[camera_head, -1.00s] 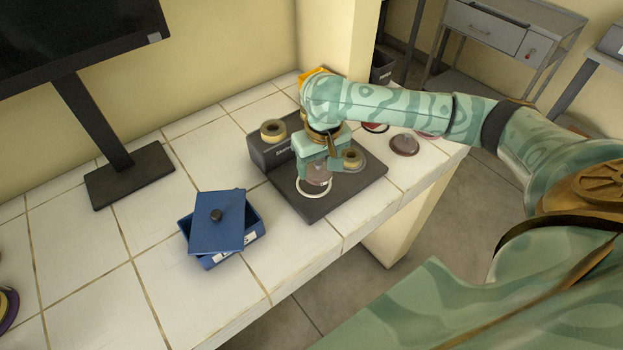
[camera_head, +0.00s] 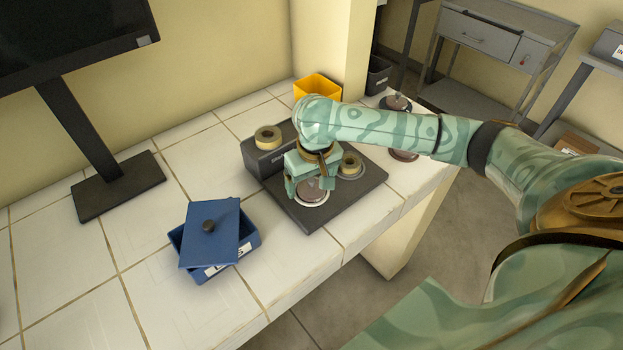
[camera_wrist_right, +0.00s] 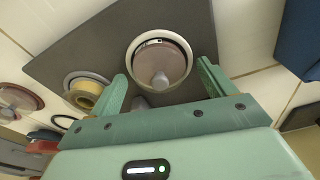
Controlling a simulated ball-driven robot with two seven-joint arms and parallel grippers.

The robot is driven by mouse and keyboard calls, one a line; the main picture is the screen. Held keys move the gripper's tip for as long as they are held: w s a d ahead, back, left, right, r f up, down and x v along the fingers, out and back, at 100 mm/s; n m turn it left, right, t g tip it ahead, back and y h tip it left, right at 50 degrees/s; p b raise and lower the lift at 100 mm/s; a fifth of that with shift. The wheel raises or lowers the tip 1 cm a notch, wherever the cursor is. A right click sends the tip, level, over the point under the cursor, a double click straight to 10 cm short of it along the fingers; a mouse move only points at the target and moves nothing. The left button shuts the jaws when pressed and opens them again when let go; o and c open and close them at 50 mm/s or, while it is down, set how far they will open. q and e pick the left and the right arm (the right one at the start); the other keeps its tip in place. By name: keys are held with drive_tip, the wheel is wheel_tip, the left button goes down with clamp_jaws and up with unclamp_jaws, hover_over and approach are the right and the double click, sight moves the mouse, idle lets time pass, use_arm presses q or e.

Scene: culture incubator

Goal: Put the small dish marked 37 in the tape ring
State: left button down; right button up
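A small round dish with a knob on top (camera_head: 313,190) lies inside a white ring (camera_head: 312,204) on the dark board (camera_head: 308,221). In the right wrist view the dish (camera_wrist_right: 172,52) sits inside the ring (camera_wrist_right: 129,62), with a rim of the ring visible around it. A small label shows on the dish, but its number is too small to read. My right gripper (camera_head: 309,185) is just over the dish, its fingers apart on either side and not seen touching it. My left gripper is not in view.
A yellow tape roll (camera_head: 351,164) lies on the board beside my right gripper. Another roll (camera_head: 268,134) tops a dark box (camera_head: 264,161). A blue box (camera_head: 205,272) with a skewed lid (camera_head: 212,238) stands left. More dishes (camera_head: 398,103) and a yellow bin (camera_head: 317,87) are behind.

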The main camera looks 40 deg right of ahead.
sight(315, 190)
wheel_tip(315, 190, up, 12)
drive_tip(key=s+p, duration=0.1)
drive_tip(key=p, duration=0.5)
drive_tip(key=shift+s+p, duration=0.3)
drive_tip(key=shift+p, duration=0.1)
